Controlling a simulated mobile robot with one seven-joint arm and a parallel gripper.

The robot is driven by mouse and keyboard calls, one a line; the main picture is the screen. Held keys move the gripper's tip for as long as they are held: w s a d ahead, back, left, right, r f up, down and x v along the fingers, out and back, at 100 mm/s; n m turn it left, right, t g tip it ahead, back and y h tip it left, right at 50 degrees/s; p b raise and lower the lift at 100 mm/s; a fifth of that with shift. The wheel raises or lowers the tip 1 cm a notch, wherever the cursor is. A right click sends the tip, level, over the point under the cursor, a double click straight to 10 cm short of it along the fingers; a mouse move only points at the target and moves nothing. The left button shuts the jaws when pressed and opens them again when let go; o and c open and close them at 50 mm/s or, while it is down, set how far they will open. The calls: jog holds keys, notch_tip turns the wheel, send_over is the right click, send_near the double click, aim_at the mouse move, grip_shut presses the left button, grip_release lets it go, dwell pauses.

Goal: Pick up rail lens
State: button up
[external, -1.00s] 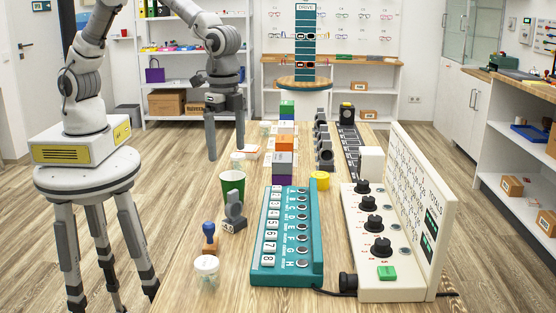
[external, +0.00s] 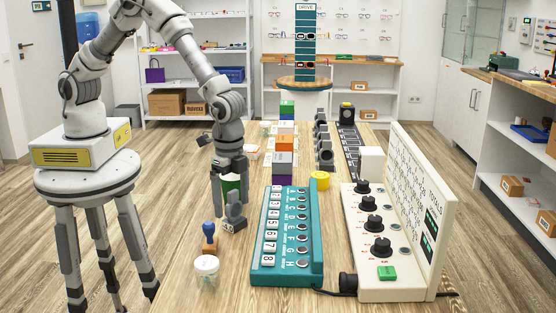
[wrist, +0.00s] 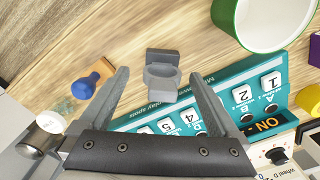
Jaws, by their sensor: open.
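A grey rail lens (external: 236,211), a ring on a small block foot, stands on the wooden table beside the teal panel (external: 268,277). In the wrist view the lens (wrist: 162,82) shows between my two fingers, with a gap on each side. My gripper (external: 230,207) is open and empty, pointing down with its fingertips close around the lens. It also shows in the wrist view (wrist: 160,75). I cannot tell exactly how low the fingertips are. Several similar grey pieces (external: 324,148) stand in a row farther back.
A green cup (wrist: 262,18) is close behind the lens, partly hidden by my gripper in the external view. A blue-handled stamp (external: 209,236) and a white-lidded jar (external: 207,270) stand in front.

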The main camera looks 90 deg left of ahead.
aim_at(234, 200)
notch_tip(234, 200, down, 4)
jog(key=shift+w+r, duration=0.15)
jog(key=shift+r, duration=0.1)
grip_shut()
dwell(0.4)
jog(key=shift+r, duration=0.1)
